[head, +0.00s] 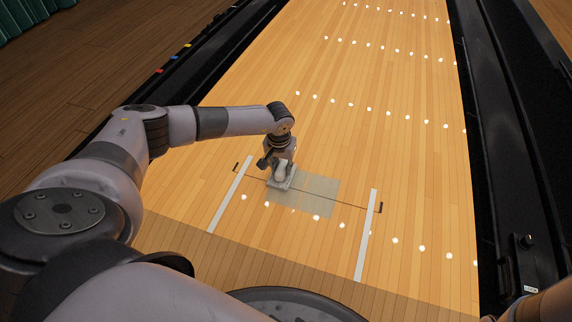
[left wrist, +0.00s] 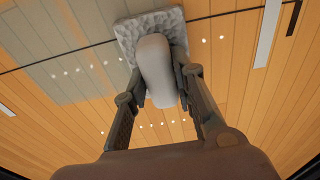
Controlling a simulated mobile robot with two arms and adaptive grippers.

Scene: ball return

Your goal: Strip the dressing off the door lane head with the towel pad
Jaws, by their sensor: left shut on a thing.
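My left gripper (head: 279,165) is shut on the pale handle (left wrist: 155,72) of the towel pad. The towel pad (left wrist: 128,38) is a grey, rough-textured block below the handle; it also shows in the head view (head: 288,184). The dressing (head: 320,195) is a dull greyish rectangle on the lane head, also in the left wrist view (left wrist: 85,77). The pad is at the left end of this patch and covers part of it. I cannot tell whether the pad touches the boards. My right gripper is out of view.
A white strip (head: 228,195) lies left of the patch and another (head: 366,235) lies right of it, with a thin dark line between. Dark gutters (head: 510,150) flank the lane. The lane (head: 370,60) beyond is clear, with rows of bright spots.

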